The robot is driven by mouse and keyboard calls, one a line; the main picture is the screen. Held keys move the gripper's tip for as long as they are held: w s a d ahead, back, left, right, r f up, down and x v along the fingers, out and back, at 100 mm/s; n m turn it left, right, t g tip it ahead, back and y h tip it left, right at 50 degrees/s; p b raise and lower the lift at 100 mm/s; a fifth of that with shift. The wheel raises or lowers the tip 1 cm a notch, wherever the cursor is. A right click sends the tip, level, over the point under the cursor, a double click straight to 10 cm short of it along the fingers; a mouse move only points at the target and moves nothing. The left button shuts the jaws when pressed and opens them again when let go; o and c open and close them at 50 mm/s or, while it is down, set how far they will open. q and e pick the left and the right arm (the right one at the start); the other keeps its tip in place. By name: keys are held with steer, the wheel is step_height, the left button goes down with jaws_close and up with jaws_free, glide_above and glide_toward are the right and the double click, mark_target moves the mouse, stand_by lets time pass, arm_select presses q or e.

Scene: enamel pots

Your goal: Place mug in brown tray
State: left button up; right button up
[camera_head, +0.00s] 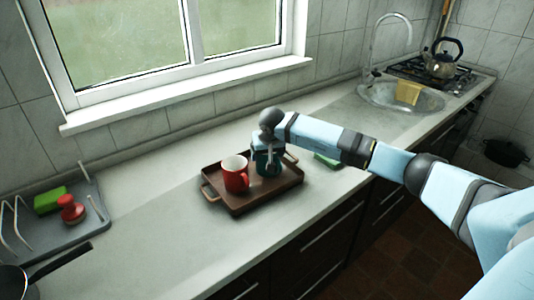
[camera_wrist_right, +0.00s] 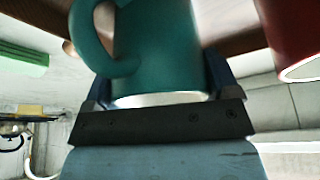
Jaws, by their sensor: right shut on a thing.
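A teal mug (camera_head: 267,166) is at the right part of the brown tray (camera_head: 238,208), over its floor. My right gripper (camera_head: 268,150) is shut on this mug from above. In the right wrist view the teal mug (camera_wrist_right: 158,45) sits between the fingers, with its handle to the left. I cannot tell whether its base touches the tray. A red mug (camera_head: 235,174) stands upright in the tray, to the left of the teal one; it also shows in the right wrist view (camera_wrist_right: 292,35). My left gripper is not in view.
A green sponge (camera_head: 327,160) lies on the counter (camera_head: 150,235) right of the tray. A grey dish rack (camera_head: 90,205) with a green block (camera_head: 49,200) and a red object (camera_head: 71,209) is at left. A dark pan (camera_head: 12,281) is at lower left. A sink (camera_head: 400,97) is at right.

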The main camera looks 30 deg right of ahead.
steer(key=shift+f, duration=0.15)
steer(key=o, duration=1)
steer(key=shift+f, duration=0.1)
steer(key=shift+c, duration=0.2)
steer(key=shift+r, duration=0.25)
steer(key=v, duration=1.2)
steer(key=shift+f, duration=0.1)
